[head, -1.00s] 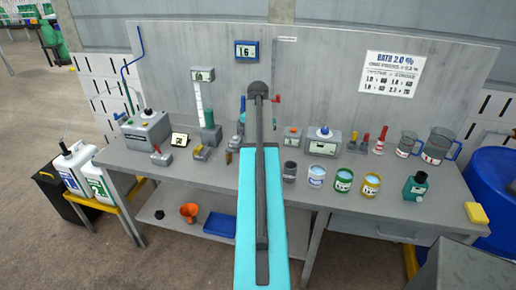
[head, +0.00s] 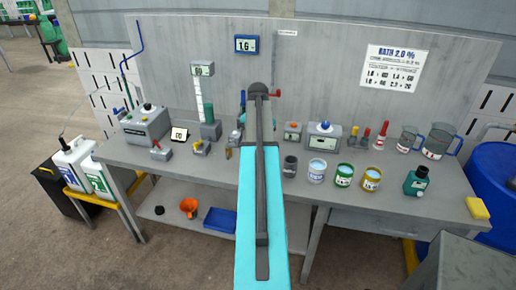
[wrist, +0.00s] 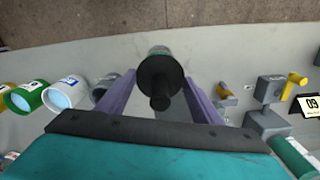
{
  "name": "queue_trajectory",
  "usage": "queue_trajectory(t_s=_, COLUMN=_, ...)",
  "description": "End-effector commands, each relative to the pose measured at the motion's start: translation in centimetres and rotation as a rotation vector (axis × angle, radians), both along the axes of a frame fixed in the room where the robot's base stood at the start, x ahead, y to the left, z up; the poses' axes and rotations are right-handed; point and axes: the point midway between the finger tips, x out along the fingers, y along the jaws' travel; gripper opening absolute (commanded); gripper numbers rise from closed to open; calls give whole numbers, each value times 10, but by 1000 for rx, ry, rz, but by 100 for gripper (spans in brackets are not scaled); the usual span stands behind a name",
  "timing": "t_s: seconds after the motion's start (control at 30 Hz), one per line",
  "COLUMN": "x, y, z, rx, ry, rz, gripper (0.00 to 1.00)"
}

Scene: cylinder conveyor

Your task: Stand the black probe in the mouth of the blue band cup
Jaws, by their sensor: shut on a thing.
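The blue band cup (head: 316,172) stands upright on the bench to the right of my arm, its mouth open upward and pale blue inside. It also shows at the left of the wrist view (wrist: 66,92). In the wrist view the black probe (wrist: 160,78) is between the two purple fingers of my gripper (wrist: 158,88), which is shut on it. I look down on its top, and a grey-green rim shows just beyond it. The probe's lower end is hidden. In the head view my arm hides the gripper and the probe.
A dark grey cup (head: 290,166) stands left of the blue band cup, between it and my arm. A green band cup (head: 344,176) and a yellow band cup (head: 371,180) stand to its right. A teal bottle (head: 416,183) is farther right. Bare bench lies in front of the cups.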

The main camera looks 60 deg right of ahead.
Motion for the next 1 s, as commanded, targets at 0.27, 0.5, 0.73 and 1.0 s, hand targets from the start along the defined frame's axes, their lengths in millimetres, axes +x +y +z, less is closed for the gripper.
queue_trajectory(t_s=0.27, x=0, y=0, z=-9, rx=0, ry=0, rz=0, gripper=35)
queue_trajectory(t_s=0.5, x=0, y=0, z=-15, rx=0, ry=0, rz=0, gripper=35)
queue_trajectory(t_s=0.73, x=0, y=0, z=-18, rx=-1, ry=0, rz=0, gripper=35)
queue_trajectory(t_s=1.0, x=0, y=0, z=-17, rx=0, ry=0, rz=0, gripper=35)
